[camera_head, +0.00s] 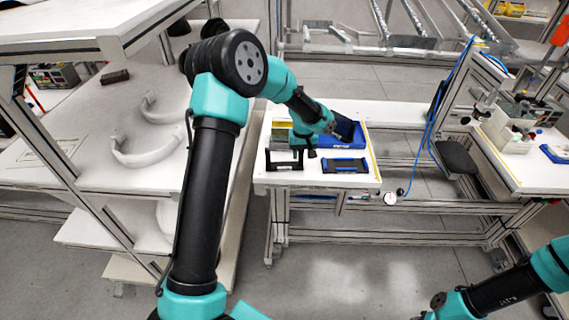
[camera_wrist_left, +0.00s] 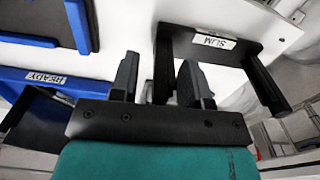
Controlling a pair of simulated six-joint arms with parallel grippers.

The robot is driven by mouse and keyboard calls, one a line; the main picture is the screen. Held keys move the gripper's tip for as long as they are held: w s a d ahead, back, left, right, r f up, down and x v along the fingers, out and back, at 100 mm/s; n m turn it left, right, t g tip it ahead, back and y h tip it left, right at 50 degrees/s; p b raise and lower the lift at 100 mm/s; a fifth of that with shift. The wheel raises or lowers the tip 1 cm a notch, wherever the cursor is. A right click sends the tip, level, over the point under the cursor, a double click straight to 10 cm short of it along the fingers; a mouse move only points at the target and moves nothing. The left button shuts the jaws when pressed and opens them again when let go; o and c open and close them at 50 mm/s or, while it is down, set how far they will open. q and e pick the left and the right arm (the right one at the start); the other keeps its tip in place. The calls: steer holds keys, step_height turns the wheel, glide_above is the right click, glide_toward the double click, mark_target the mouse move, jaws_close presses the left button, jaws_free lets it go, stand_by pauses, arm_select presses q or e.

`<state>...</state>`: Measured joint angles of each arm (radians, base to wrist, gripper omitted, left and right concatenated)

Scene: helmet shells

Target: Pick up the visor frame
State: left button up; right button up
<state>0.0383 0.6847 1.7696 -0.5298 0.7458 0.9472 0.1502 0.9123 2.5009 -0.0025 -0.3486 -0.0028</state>
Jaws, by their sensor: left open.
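The visor frame appears to be the black U-shaped piece with a white "SLIM" label, seen in the left wrist view (camera_wrist_left: 240,52); it has two prongs. In the head view the black frame (camera_head: 285,166) is at the table's front left. My left gripper (camera_wrist_left: 158,66) is open, its two fingers on either side of the frame's left prong. Whether they touch it I cannot tell. In the head view my left gripper (camera_head: 304,146) is small and just above the frame. Only part of my right arm shows at the bottom right; its gripper is out of view.
A flat black panel with blue edges (camera_head: 345,165) lies to the right of the frame. Behind it is a blue tray (camera_head: 357,138); a blue "READY" edge (camera_wrist_left: 45,78) shows in the wrist view. White curved shells (camera_head: 145,155) sit on the left shelf.

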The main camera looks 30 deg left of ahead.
arm_select(q)
steer(key=shift+f, duration=0.1)
stand_by(0.4)
jaws_close()
